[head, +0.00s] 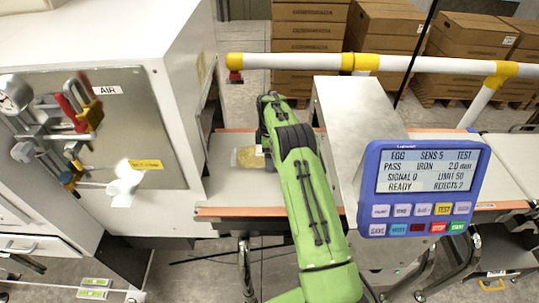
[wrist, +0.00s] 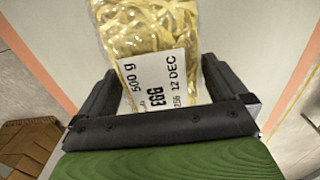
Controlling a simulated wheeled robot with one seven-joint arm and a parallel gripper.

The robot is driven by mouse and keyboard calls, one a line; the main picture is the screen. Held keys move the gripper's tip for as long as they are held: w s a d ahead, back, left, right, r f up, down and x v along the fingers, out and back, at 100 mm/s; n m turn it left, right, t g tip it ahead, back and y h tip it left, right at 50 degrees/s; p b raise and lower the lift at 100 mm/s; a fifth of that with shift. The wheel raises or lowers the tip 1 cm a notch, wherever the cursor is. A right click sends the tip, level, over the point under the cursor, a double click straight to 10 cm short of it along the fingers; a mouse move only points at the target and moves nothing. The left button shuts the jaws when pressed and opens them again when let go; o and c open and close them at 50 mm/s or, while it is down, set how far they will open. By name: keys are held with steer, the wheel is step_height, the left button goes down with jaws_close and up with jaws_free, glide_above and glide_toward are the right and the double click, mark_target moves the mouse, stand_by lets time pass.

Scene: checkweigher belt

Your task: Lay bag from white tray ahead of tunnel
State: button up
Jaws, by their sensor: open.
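A clear bag of yellow pasta (head: 248,157) with a white label lies on the pale belt, left of the metal tunnel (head: 348,115). In the wrist view the bag (wrist: 150,35) shows the label "500 g EGG 12 DEC" and lies between the fingers of my gripper (wrist: 157,80). The fingers are open, one on each side of the bag; I cannot tell if either touches it. In the head view my arm hides part of the bag and the fingertips. I cannot make out the white tray in either view.
A blue control panel (head: 424,188) stands in front of the tunnel. A white cabinet (head: 150,50) borders the belt at left. A white and yellow rail (head: 300,61) runs behind, with cardboard boxes (head: 310,30) beyond. Bare belt (head: 240,190) shows near the bag.

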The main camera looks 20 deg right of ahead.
step_height(320, 180, up, 15)
steer(key=p, duration=0.2)
steer(key=s+a+r+m+t, duration=0.1)
steer(key=s+a+r+m, duration=0.25)
steer(key=s+r, duration=0.35)
steer(key=s+a+r+m+t, duration=0.2)
steer(key=s+a+r, duration=0.3)
steer(key=r, duration=0.4)
steer(key=s+a+f+m+t, duration=0.1)
steer(key=s+m, duration=0.3)
steer(key=s, duration=0.9)
steer(key=s+a+f+m+t, duration=0.1)
steer(key=s+m, duration=0.3)
steer(key=s, duration=0.9)
steer(key=shift+s+a+f+t, duration=0.3)
steer(key=shift+a+f, duration=0.2)
steer(key=shift+f, duration=0.1)
